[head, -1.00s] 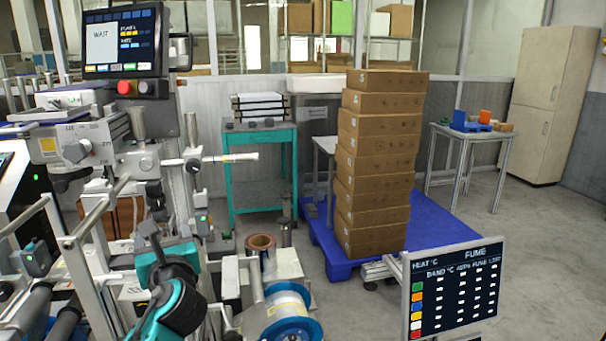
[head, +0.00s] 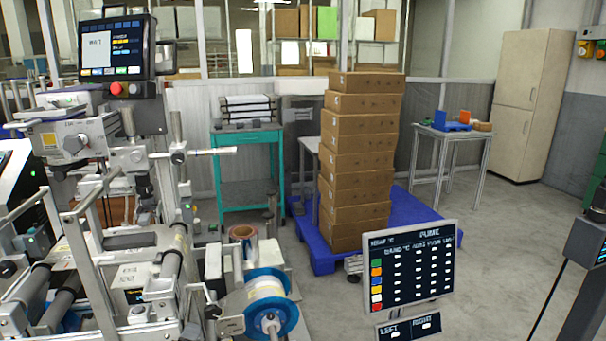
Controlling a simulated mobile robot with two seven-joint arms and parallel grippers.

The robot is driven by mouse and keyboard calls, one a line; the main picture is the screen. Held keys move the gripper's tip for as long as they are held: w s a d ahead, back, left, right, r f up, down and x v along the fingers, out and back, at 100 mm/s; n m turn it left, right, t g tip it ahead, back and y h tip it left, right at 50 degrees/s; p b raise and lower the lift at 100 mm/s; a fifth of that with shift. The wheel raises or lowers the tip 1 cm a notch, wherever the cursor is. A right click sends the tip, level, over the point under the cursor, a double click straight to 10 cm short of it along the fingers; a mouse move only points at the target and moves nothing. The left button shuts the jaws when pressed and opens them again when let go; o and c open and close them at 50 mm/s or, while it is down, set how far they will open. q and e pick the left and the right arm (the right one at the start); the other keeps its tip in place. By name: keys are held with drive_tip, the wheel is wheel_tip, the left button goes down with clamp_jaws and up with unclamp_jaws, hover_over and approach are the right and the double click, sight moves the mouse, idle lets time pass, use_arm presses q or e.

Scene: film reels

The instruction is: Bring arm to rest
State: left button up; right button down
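Neither of my grippers shows in the head view, and no part of my arms can be made out. The film machine (head: 75,139) fills the left side, with its rollers and bars clear of any gripper. A reel with blue flanges and pale film (head: 266,292) sits at the machine's lower right. A small brown-and-silver roll (head: 242,233) stands just behind it.
A dark panel reading HEAT and FUME (head: 412,262) stands at front right. Behind it, stacked cardboard boxes (head: 360,160) rest on a blue pallet (head: 318,250). A teal table (head: 247,137) is at the back. Grey floor (head: 500,240) lies open on the right.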

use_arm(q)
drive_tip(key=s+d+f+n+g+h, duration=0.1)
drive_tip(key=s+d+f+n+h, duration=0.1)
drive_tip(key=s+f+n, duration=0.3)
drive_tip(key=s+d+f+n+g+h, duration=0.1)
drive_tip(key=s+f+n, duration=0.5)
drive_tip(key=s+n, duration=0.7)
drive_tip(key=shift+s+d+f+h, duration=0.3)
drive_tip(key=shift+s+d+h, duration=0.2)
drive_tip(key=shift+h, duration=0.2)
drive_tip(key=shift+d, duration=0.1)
